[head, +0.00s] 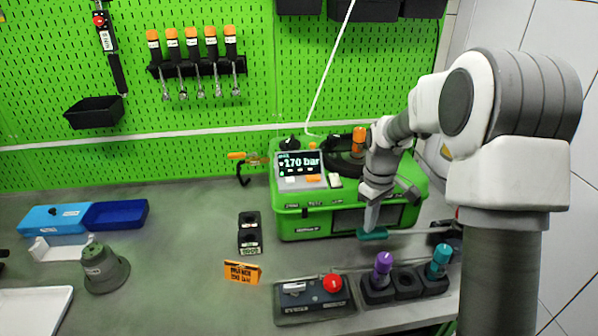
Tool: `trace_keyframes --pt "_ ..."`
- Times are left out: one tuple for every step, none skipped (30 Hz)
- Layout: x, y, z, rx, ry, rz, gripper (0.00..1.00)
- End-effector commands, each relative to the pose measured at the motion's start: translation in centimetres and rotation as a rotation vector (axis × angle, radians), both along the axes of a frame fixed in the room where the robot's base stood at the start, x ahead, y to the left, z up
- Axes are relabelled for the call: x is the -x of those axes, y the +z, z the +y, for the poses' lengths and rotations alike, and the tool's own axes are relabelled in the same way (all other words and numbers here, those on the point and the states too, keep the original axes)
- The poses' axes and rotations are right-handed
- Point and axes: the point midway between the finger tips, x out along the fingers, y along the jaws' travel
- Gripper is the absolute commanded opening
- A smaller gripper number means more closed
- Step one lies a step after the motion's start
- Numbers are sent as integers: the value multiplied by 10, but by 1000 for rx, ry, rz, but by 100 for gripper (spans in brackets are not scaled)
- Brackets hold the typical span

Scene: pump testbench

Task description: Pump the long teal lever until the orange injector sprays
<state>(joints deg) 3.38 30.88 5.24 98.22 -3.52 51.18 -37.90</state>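The long lever has a teal grip (372,234) in front of the green test bench (300,226); its pale rod runs right toward a dark mount. My gripper (371,222) points down at the teal grip, its fingertips at or just above it. The fingers overlap from this side, so whether they are closed on the grip is unclear. An orange-capped injector (358,140) stands upright on top of the bench, partly behind my arm. No spray shows at it.
A card (242,272) stands on the table. A control box (314,300) with a red knob and a holder with purple (383,264) and teal (440,259) injectors are at the front. A black two-hole block (250,233) stands left of the bench.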

Motion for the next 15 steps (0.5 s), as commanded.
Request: trace_keyframes --pt "0 4 -1 0 0 -1 0" --pt "0 6 -1 0 0 -1 0" --pt "-1 10 -1 0 0 -1 0" --pt "-1 13 -1 -1 0 -2 0" --pt "-1 16 -2 -1 0 -2 0" --pt "-1 20 -2 0 0 -3 0" --pt "-2 24 -2 0 0 -4 0" --pt "-2 27 -3 0 0 -4 0" --pt "-2 31 -3 0 0 -4 0" --pt "-2 34 -3 -1 0 -3 0" --pt "-2 37 -4 -1 0 -3 0" --pt "-2 41 -4 -1 0 -2 0" --pt "-2 43 -4 -1 0 -2 0" --pt "-2 45 -5 -1 0 -2 0" --pt "-2 47 -5 -1 0 -2 0"
